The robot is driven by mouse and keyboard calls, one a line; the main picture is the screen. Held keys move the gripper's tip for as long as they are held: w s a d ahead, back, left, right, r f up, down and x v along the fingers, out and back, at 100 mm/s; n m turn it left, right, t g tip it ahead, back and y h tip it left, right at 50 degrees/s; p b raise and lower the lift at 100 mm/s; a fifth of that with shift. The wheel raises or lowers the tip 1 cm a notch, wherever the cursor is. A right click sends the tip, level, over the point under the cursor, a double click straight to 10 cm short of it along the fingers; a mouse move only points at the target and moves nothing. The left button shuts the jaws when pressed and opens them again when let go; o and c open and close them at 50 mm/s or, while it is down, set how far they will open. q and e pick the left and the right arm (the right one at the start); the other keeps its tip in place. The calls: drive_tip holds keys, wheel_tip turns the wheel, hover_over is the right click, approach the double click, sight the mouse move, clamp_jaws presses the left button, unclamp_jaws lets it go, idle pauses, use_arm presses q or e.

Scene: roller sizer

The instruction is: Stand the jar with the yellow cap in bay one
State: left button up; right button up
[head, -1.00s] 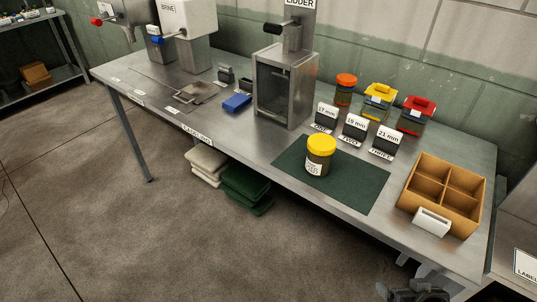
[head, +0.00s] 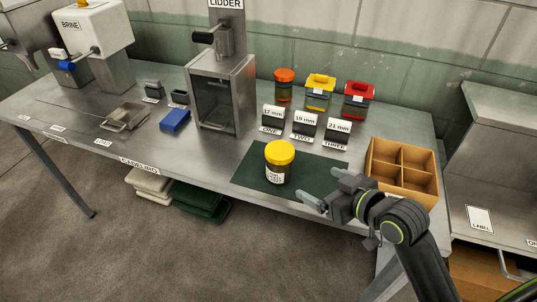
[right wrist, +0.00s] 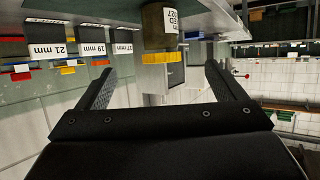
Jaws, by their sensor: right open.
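The jar with the yellow cap (head: 279,163) stands upright on the dark green mat (head: 318,176) at the front of the steel table. It is dark, with a white label. It also shows upside down in the right wrist view (right wrist: 160,56), beyond the fingers and between them. The floor label ONE (head: 270,131) lies in front of the leftmost size card, to the left of TWO and THREE. My right gripper (head: 320,187) is open and empty, to the right of the jar and apart from it, over the front edge of the mat. My left gripper is out of view.
An orange-lidded jar (head: 284,86), a yellow-lidded container (head: 319,92) and a red-lidded one (head: 357,100) stand behind the cards. The lidder (head: 220,95) stands left of them. A divided cardboard box (head: 403,192) sits at the right end. A blue block (head: 175,120) lies left.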

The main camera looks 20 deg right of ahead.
sight(288, 164)
drive_tip(key=x, duration=0.5)
drive_tip(key=p+x, duration=0.1)
drive_tip(key=x, duration=0.5)
drive_tip(key=shift+w+a+r+p, duration=0.1)
drive_tip(key=shift+w+a+p, duration=0.15)
drive_tip(key=shift+w+p, duration=0.05)
drive_tip(key=x, duration=0.2)
drive_tip(key=r+p+x, duration=0.1)
drive_tip(key=x, duration=0.1)
drive_tip(key=shift+w+f+p, duration=0.1)
drive_tip(key=shift+w+p, duration=0.2)
drive_tip(key=shift+w+a+f, duration=0.1)
drive_tip(key=shift+w+f, duration=0.15)
drive_tip(key=shift+w, duration=0.15)
drive_tip(key=shift+c, duration=0.3)
drive_tip(key=c, duration=1.2)
drive_tip(key=shift+c, duration=0.2)
